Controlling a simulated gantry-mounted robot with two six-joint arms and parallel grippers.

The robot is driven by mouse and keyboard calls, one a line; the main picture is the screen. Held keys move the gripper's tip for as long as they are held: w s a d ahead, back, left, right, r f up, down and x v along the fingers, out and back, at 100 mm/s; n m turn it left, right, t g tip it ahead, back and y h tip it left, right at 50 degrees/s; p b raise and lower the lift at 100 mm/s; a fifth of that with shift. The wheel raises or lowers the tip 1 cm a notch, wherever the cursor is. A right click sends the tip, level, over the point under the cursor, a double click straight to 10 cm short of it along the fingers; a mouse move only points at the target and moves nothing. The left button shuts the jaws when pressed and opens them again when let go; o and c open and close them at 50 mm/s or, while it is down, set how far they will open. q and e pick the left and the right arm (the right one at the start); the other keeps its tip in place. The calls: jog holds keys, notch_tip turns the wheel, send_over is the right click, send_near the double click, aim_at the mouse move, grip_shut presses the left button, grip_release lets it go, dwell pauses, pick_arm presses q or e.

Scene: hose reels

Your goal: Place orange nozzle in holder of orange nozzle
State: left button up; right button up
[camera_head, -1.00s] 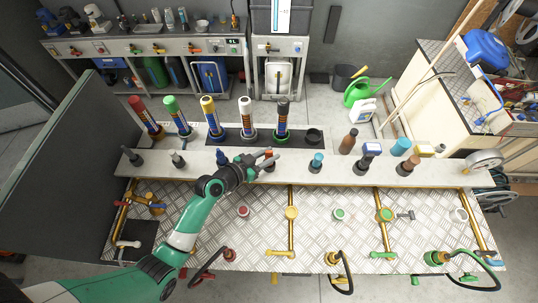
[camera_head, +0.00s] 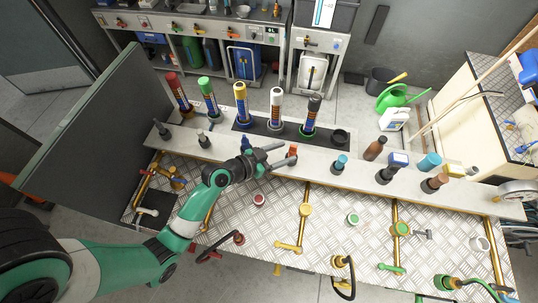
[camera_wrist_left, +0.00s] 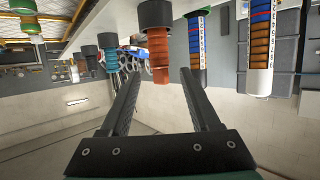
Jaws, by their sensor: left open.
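A short orange nozzle (camera_head: 292,151) stands upright on the pale shelf, just at the fingertips of my left gripper (camera_head: 284,155). In the left wrist view, which is upside down, the orange nozzle (camera_wrist_left: 158,52) sits in a dark round base (camera_wrist_left: 155,15) and shows between the fingertips of my left gripper (camera_wrist_left: 159,75). The fingers are apart and hold nothing; I cannot tell whether they reach around the nozzle. An empty dark round cup (camera_head: 340,137) is at the right end of the back row. Which cup is the orange nozzle's holder is not clear. My right gripper is out of view.
Tall striped tubes, red (camera_head: 178,93), green (camera_head: 208,97), yellow (camera_head: 242,103), white (camera_head: 275,108) and black (camera_head: 311,115), stand behind the shelf. A blue nozzle (camera_head: 340,163) and a brown one (camera_head: 375,148) are to the right. Yellow pipes (camera_head: 303,215) and hoses lie in front.

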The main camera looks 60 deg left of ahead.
pick_arm(q)
jog(key=v, duration=0.7)
jog(key=shift+s+r, duration=0.15)
jog(key=shift+s, duration=0.2)
jog(key=w+d+r+m+t, duration=0.15)
jog(key=w+r, duration=0.25)
jog(key=r, duration=0.7)
jog(key=w+d+r+t+h, duration=0.1)
jog(key=w+d+r+t, duration=0.2)
jog(key=r, duration=0.9)
jog(key=w+d+r+m+t, duration=0.1)
jog(key=w+d+r+t, duration=0.2)
jog(key=r, duration=0.8)
jog(key=s+d+r+t, duration=0.1)
jog(key=s+r+t, duration=0.1)
jog(key=r, duration=0.5)
jog(key=s+d+r+n+t, duration=0.1)
jog(key=s+d+r+t, duration=0.1)
jog(key=r, duration=0.5)
jog(key=s+d+r+n+t, duration=0.1)
jog(key=s+r, duration=0.3)
jog(key=r, duration=0.4)
jog(key=shift+d+t+h, duration=0.4)
jog(key=shift+d+t, duration=0.05)
jog(key=shift+d, duration=0.2)
jog(key=shift+s+r, duration=0.1)
